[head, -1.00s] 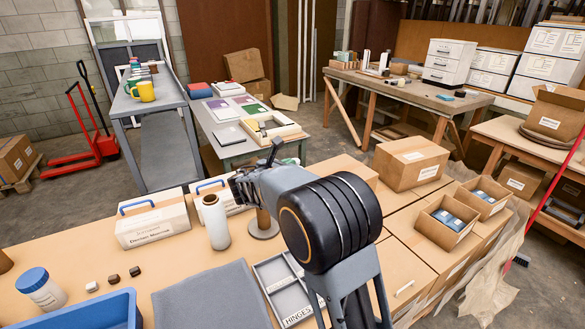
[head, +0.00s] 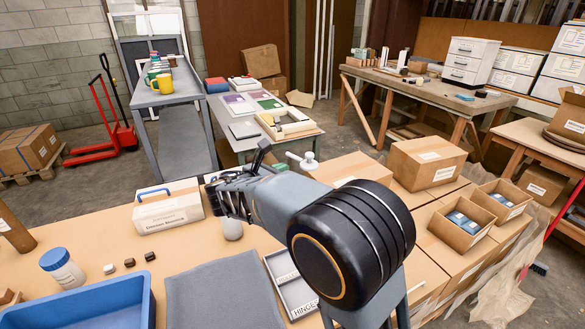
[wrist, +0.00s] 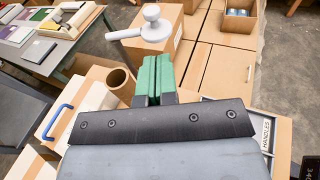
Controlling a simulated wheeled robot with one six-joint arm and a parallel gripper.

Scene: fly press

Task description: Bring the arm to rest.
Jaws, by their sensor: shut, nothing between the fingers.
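My arm reaches across the workbench (head: 90,235) in the head view, with its large black joint close to the camera. My gripper shows in the wrist view, its green fingers (wrist: 153,78) shut together with nothing between them. A pale lever with a round knob, seemingly the press handle (wrist: 151,25), appears just beyond the fingertips in the wrist view; I cannot tell the gap. It also shows behind my arm in the head view (head: 302,160). The rest of the press is hidden.
A blue-handled case (head: 167,207), a grey mat (head: 222,295), a blue bin (head: 85,305) and a labelled tray (head: 290,290) lie around my arm. An open brown tube (wrist: 121,84) stands left of the fingers. Cartons (head: 427,160) crowd the right.

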